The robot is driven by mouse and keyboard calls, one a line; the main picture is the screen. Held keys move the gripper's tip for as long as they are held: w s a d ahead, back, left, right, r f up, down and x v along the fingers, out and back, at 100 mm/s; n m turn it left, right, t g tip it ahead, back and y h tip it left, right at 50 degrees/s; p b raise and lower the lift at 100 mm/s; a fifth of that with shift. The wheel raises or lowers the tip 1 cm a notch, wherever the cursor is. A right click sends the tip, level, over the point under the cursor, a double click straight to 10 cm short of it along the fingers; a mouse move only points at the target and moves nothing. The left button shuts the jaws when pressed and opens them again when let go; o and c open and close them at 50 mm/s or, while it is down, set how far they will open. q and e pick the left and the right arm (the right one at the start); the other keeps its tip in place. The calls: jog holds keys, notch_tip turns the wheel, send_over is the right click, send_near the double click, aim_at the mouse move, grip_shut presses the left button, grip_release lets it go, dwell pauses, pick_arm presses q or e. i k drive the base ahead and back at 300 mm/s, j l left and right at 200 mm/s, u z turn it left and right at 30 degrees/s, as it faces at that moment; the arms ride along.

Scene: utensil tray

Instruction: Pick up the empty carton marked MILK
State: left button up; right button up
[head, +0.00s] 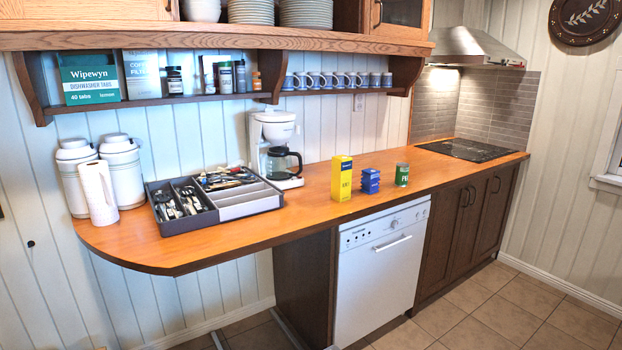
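A tall yellow carton (341,178) stands upright on the wooden counter (240,229), right of the coffee maker. It has dark lettering low on its front, too small to read with certainty. A small dark blue box or stack (370,181) stands just right of it, and a green can (402,175) stands farther right. I cannot clearly read MILK on any of them, nor tell whether the carton is empty. Neither of my grippers is in view.
A grey utensil tray (234,213) with cutlery lies left, beside white canisters (121,172) and a paper roll (97,192). The coffee maker (270,140) stands behind. The counter in front of the carton is clear. A shelf (215,97) overhangs the back.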

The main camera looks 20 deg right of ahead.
aim_at(371, 184)
jog(key=i+l+u, duration=0.2)
jog(key=l+u, duration=0.25)
jog(key=l, duration=0.75)
jog(key=l+u, duration=0.5)
jog(key=l, duration=0.75)
